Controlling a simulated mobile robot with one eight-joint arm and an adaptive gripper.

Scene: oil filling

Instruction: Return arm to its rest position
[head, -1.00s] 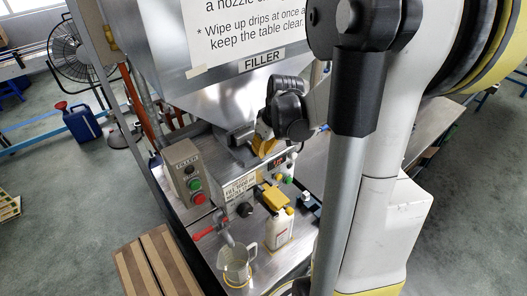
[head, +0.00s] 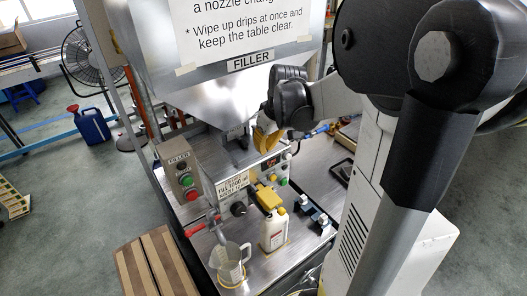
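My arm (head: 395,175) fills the right side of the head view. My gripper (head: 267,143), black with yellow fingers, hangs in front of the lower part of the filler hopper (head: 225,95). It is above the filler's front panel (head: 235,187), and no object shows in it. The gap between its fingers cannot be made out. A white bottle (head: 273,232) stands upright on the metal table, with a yellow block (head: 268,197) just above it. A clear jug (head: 229,262) stands to its left, under a red-handled tap (head: 200,228).
A grey control box (head: 180,172) with green and red buttons stands left of the filler panel. A blue can (head: 92,124) and a fan (head: 88,55) stand behind.

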